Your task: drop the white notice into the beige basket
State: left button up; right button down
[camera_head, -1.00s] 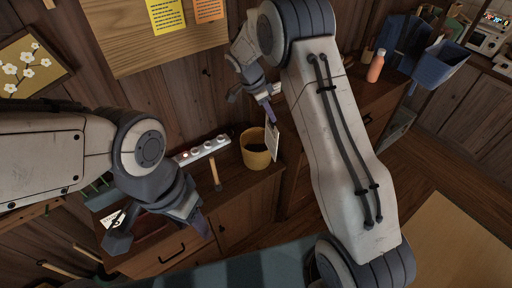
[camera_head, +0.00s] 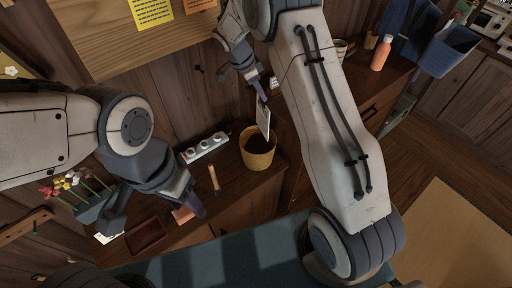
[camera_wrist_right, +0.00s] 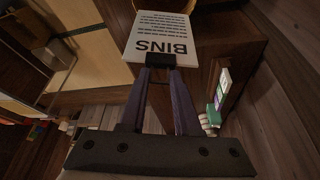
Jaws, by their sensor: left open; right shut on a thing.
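The white notice (camera_head: 264,120), with black print reading "BINS" in the right wrist view (camera_wrist_right: 160,38), is pinched at one edge by my right gripper (camera_head: 262,97). The right gripper's fingers (camera_wrist_right: 165,65) are shut on it. The notice hangs upright over the beige basket (camera_head: 258,160), its lower end overlapping the basket's opening; I cannot tell whether it is below the rim. The basket's rim shows at the top of the right wrist view (camera_wrist_right: 165,9). My left gripper (camera_head: 155,212) is open and empty, left of the basket above the cabinet's front.
A white power strip (camera_head: 204,147) and a wooden-handled tool (camera_head: 214,178) lie left of the basket on the wooden cabinet. A flower planter (camera_head: 88,208) stands further left. An orange bottle (camera_head: 381,53) and a blue bin (camera_head: 446,57) are at the right.

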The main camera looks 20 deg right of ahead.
jog(key=f, duration=0.1)
send_over(262, 122)
jog(key=shift+s+a+f, duration=0.1)
jog(key=shift+a+f, duration=0.05)
jog(key=shift+f, duration=0.75)
jog(key=shift+s+a+f, duration=0.1)
jog(key=shift+a+f, duration=0.05)
jog(key=shift+f, duration=0.8)
jog(key=shift+a+f, duration=0.15)
jog(key=shift+f, duration=0.75)
jog(key=shift+f+b, duration=1.2)
jog(key=shift+f, duration=1.75)
